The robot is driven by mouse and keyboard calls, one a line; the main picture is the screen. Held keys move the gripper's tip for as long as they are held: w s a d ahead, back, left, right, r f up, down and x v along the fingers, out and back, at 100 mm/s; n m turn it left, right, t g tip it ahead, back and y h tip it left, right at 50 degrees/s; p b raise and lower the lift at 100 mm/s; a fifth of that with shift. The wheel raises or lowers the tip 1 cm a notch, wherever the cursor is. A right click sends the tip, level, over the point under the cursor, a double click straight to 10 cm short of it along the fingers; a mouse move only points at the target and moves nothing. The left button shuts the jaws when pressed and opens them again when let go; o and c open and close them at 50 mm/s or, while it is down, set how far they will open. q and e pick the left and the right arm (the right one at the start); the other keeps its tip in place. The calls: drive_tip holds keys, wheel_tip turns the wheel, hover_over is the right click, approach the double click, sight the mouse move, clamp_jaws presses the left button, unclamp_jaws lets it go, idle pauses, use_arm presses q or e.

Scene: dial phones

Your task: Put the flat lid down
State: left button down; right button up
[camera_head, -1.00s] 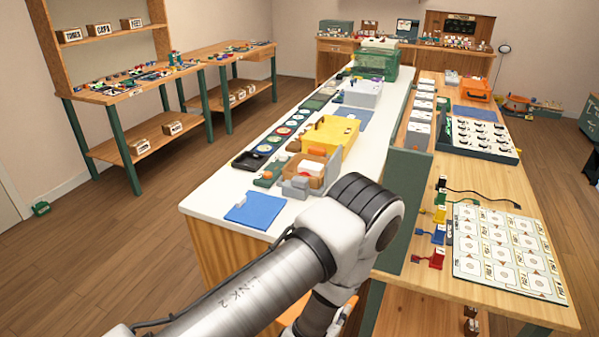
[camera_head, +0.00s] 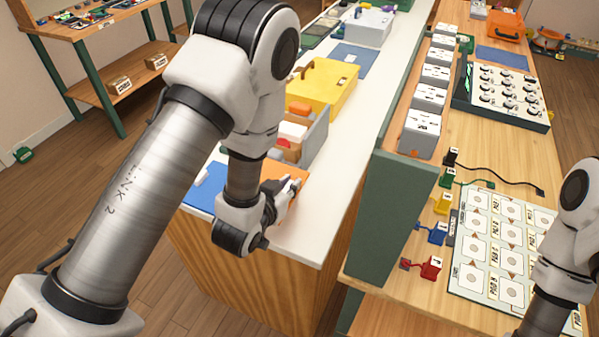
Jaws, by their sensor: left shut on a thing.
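My left gripper (camera_head: 287,193) is at the near end of the white counter (camera_head: 308,238). It is shut on a flat orange panel, which I take to be the flat lid (camera_head: 291,174). My own arm and gripper hide part of the lid. I cannot tell whether the lid touches the counter or hangs just above it. A blue mat (camera_head: 199,197) lies left of the gripper, partly hidden by my arm. My right arm shows at the right edge, but its gripper is out of view.
A grey open box (camera_head: 316,138) with items stands just behind the lid. A yellow case (camera_head: 326,88) stands behind that. A green panel (camera_head: 392,205) rises between the counter and the wooden table (camera_head: 475,145). The counter strip right of the gripper is clear.

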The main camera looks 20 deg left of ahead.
sight(291, 213)
use_arm(q)
drive_tip(key=f, duration=0.4)
drive_tip(key=w+f, duration=0.1)
drive_tip(key=f, duration=0.2)
drive_tip(key=shift+s+f+p, duration=0.2)
drive_tip(key=shift+f+p, duration=0.1)
drive_tip(key=shift+f, duration=0.2)
use_arm(e)
drive_tip(key=shift+w+r, duration=0.25)
use_arm(q)
drive_tip(key=shift+w, duration=0.1)
drive_tip(key=c, duration=1.6)
unclamp_jaws()
drive_tip(key=shift+f, duration=0.2)
drive_tip(key=o, duration=0.4)
drive_tip(key=shift+o, duration=0.2)
drive_tip(key=shift+r, duration=0.1)
use_arm(e)
drive_tip(key=shift+f, duration=0.1)
